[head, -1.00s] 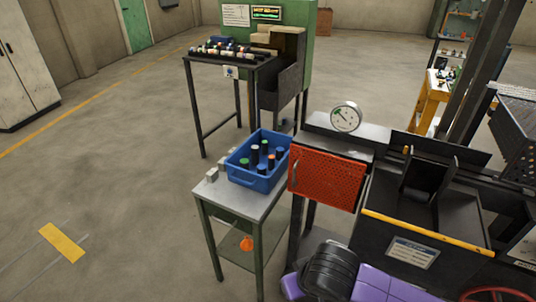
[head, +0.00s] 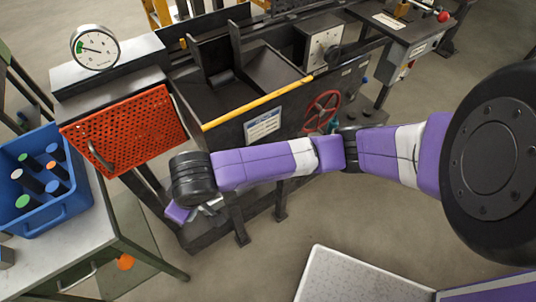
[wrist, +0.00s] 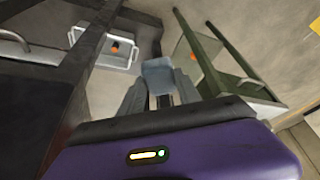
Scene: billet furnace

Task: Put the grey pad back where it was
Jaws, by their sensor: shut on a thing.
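The grey pad (wrist: 157,75) is a small grey block between the fingers of my gripper (wrist: 158,98) in the wrist view. My gripper is shut on it, and the pad is held in the air with the floor far behind it. In the head view my gripper (head: 210,207) points downward in front of the dark furnace frame; the pad is hard to make out there. The side table (head: 62,262) stands to the left of my gripper, with a blue crate (head: 62,212) of several cylinders on it. A grey block (head: 6,256) shows at the left edge, beside the crate.
A red perforated panel (head: 125,130) with a handle and a gauge (head: 95,47) stand above and left of my gripper. The black trough (head: 235,85) has a yellow bar (head: 258,104). Floor is open at lower middle.

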